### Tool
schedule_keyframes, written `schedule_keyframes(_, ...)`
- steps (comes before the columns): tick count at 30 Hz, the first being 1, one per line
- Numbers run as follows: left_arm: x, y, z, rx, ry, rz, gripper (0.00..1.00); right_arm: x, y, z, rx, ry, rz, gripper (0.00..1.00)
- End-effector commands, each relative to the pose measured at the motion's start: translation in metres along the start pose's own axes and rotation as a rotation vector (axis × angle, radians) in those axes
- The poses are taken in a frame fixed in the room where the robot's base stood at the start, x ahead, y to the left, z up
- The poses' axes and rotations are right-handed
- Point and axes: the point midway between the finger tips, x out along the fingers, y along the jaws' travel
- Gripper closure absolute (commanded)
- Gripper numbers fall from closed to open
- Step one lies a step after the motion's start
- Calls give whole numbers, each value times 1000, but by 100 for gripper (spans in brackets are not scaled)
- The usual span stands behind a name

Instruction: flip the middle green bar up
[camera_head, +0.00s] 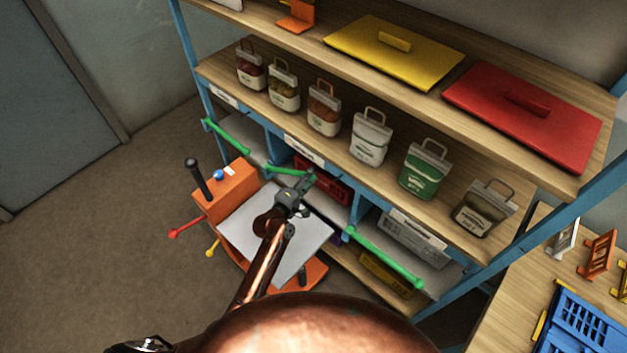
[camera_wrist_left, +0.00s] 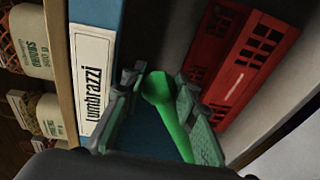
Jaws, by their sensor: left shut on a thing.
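The middle green bar (camera_head: 287,170) crosses the front of the middle lower bay of the shelf. My left gripper (camera_head: 304,186) is at its right end. In the left wrist view, the gripper's two green-padded fingers (camera_wrist_left: 163,108) are on either side of the green bar (camera_wrist_left: 172,118), shut on it. The bar's rounded end shows between them; the rest runs down out of sight behind the gripper. A left green bar (camera_head: 227,136) and a right green bar (camera_head: 385,257) cross the bays on either side. My right gripper is not in view.
A red crate (camera_head: 324,180) sits in the bay behind the middle bar. An orange cart (camera_head: 223,190) with a grey top stands close under my left arm. Several small bags line the shelf above. A blue crate (camera_head: 585,325) is at the far right.

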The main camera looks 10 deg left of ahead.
Motion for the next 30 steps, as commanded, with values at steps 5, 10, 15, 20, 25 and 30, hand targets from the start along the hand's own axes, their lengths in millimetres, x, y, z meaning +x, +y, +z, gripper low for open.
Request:
schedule_keyframes(5,0,7,-4,-12,-1,0,100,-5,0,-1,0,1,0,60)
schedule_keyframes(10,0,6,-4,-15,-1,-1,100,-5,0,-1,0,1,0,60)
schedule_keyframes(15,0,6,-4,-15,-1,-2,100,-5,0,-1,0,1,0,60)
schedule_keyframes(20,0,6,-4,-16,-1,-2,64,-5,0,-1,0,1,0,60)
schedule_keyframes(25,0,5,-4,-17,-1,-3,55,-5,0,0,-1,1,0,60)
schedule_keyframes(30,0,5,-4,-17,-1,-3,55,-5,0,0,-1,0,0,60)
